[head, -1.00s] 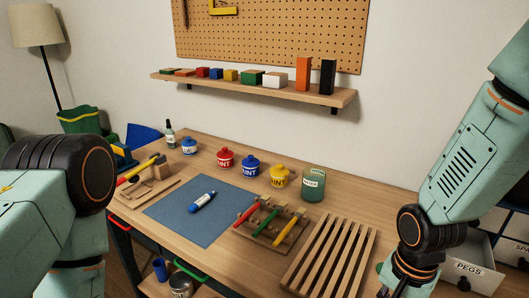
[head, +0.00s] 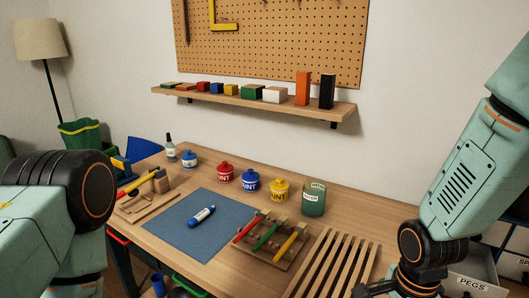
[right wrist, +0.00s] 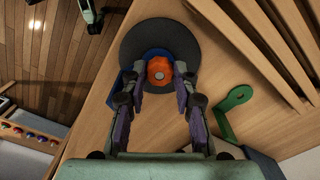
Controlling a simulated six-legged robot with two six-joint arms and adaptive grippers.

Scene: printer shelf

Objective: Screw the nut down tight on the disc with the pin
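In the right wrist view a dark round disc (right wrist: 186,42) lies at the wooden table's edge, with a blue part showing at its middle. An orange nut (right wrist: 160,66) sits at its centre, with a pale round pin end (right wrist: 159,75) showing in it. My right gripper (right wrist: 160,76) is over the disc, one finger on each side of the nut. Its fingers stand apart, and I see no clear contact with the nut. In the head view the right gripper shows only partly at the bottom edge, and the disc is out of sight. My left gripper is not in view.
A green bracket (right wrist: 232,112) lies right of the disc, near the slatted rack (head: 333,265). A tool holder (head: 270,240), a blue mat (head: 180,222) with a marker (head: 201,215), and paint pots (head: 250,180) stand farther left. Floor shows beyond the table edge.

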